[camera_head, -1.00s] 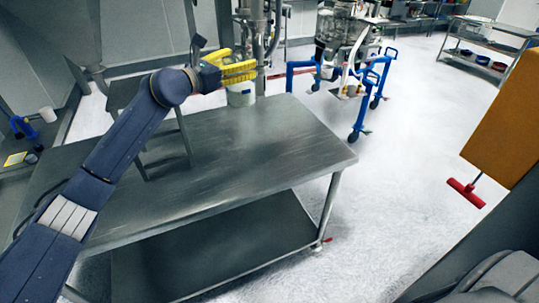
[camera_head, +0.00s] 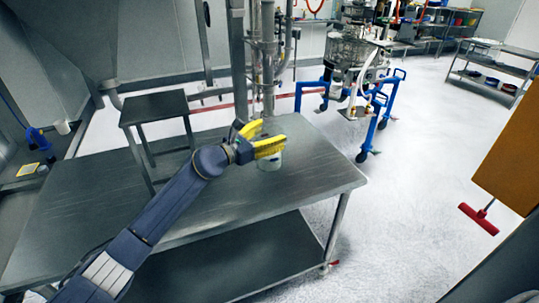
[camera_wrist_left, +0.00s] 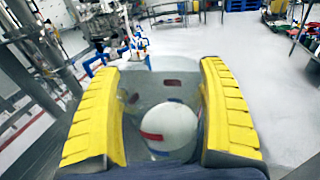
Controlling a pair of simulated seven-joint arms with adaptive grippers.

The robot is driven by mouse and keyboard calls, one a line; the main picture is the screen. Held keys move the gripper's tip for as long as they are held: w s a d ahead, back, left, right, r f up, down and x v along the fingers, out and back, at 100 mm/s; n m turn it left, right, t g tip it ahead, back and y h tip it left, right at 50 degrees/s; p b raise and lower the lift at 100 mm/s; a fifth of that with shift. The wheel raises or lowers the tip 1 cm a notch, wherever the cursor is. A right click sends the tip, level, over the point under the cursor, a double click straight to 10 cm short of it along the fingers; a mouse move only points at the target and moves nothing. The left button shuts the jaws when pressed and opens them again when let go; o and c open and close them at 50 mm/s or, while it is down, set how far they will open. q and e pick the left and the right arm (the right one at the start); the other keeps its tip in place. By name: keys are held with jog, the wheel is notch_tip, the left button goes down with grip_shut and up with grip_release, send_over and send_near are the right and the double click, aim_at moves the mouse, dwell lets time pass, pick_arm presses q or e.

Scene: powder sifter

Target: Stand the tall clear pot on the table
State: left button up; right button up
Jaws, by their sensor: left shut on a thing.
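The tall clear pot (camera_head: 270,159) is upright between the yellow fingers of my left gripper (camera_head: 274,134), over the right back part of the steel table (camera_head: 310,190). Its base is at or very near the tabletop; I cannot tell whether it touches. In the left wrist view the pot (camera_wrist_left: 160,89) fills the gap between the two fingers of my left gripper (camera_wrist_left: 160,75), shut on its sides. A whitish round shape with red and blue marks shows in it. My right gripper is not in view.
A small steel stand (camera_head: 155,107) is at the left back of the table. A vertical steel post (camera_head: 238,60) and pipes rise behind the pot. A blue-legged machine frame (camera_head: 375,105) stands on the floor beyond. The table's right end is clear.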

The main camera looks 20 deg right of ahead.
pick_arm(q)
jog(key=shift+f, duration=3.85)
jog(key=o, duration=1.6)
jog(key=shift+f, duration=0.15)
jog(key=shift+c, duration=0.2)
jog(key=v, duration=1.2)
